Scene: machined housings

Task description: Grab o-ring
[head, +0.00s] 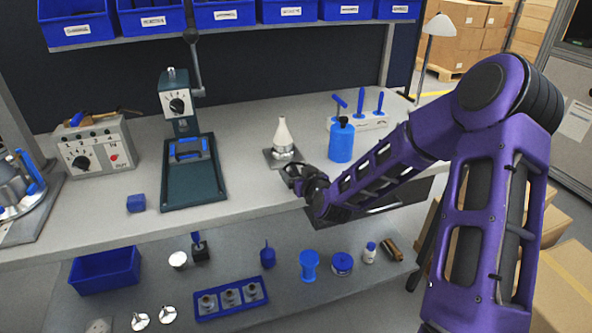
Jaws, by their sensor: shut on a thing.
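My gripper (292,172) is at the front part of the bench top, just in front of a white cone-shaped fixture (283,134) on a dark square plate (270,160). The gripper is dark and shut on a small dark thing at its tips, which I take to be the o-ring. The o-ring's outline is hard to tell from the dark fingers at this size. The cone stands upright, and no ring shows around its visible part.
A blue bottle (341,142) stands right of the gripper, with a blue-handled tool rack (372,121) behind it. A press (194,170) and a grey control box (94,146) stand left. Blue bins (226,14) hang above. The lower shelf (225,280) holds several parts.

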